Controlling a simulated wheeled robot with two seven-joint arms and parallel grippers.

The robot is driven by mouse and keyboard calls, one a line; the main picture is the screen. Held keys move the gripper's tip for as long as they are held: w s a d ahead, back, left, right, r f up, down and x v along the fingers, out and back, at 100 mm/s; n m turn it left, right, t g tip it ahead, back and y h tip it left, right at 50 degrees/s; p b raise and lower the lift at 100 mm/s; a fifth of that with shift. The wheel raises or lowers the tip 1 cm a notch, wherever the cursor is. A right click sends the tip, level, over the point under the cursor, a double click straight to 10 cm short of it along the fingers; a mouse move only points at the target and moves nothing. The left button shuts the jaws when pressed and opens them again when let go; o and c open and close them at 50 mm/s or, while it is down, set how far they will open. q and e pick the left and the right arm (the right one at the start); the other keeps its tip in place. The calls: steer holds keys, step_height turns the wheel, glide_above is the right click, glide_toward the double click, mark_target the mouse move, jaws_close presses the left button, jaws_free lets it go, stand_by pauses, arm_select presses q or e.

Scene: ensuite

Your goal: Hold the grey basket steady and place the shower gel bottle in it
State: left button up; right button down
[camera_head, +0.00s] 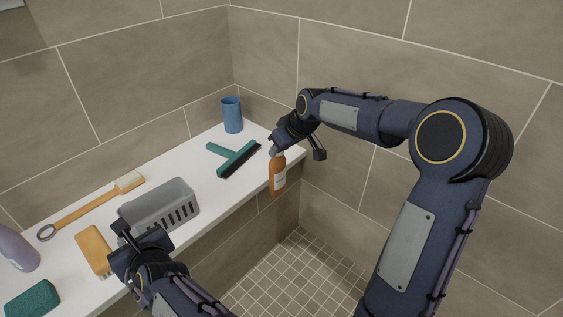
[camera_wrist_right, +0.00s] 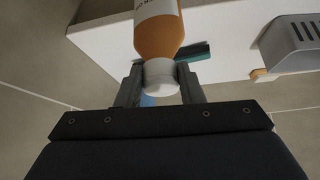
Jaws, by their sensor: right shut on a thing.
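The shower gel bottle (camera_head: 277,174) is orange-brown with a white label and hangs upright just off the shelf's front edge. My right gripper (camera_head: 276,148) is shut on its white cap; the right wrist view shows the two fingers (camera_wrist_right: 160,82) on either side of the cap, with the orange body (camera_wrist_right: 157,38) beyond. The grey slotted basket (camera_head: 181,208) stands on the shelf, left of the bottle, and appears empty. Part of it shows in the right wrist view (camera_wrist_right: 288,45). My left gripper (camera_head: 136,243) is at the basket's near left corner; whether its fingers close on the wall is unclear.
The white shelf (camera_head: 225,199) also holds a green squeegee (camera_head: 238,158), a blue cup (camera_head: 232,115), a long wooden brush (camera_head: 95,205), an orange-tan brush or block (camera_head: 94,250), a purple bottle (camera_head: 17,250) and a green sponge (camera_head: 32,299). Tiled walls stand behind.

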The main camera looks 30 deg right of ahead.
steer(key=w+a+r+n+y, duration=0.1)
steer(key=w+a+r+n, duration=0.1)
steer(key=a+r, duration=0.45)
steer(key=w+a+r+n+g+y, duration=0.1)
steer(key=w+a+r+n, duration=0.15)
steer(key=a, duration=0.65)
steer(key=w+a+r+n+y, duration=0.1)
steer(key=w+a+r+n, duration=0.15)
steer(key=a+r, duration=0.35)
arm_select(q)
steer(key=x, duration=1.2)
arm_select(e)
steer(key=s+a+r+n+g+y, duration=0.1)
steer(key=a+r, duration=0.3)
steer(key=a, duration=0.7)
steer(key=shift+s+a, duration=0.4)
steer(key=shift+s, duration=0.3)
arm_select(q)
jaws_close()
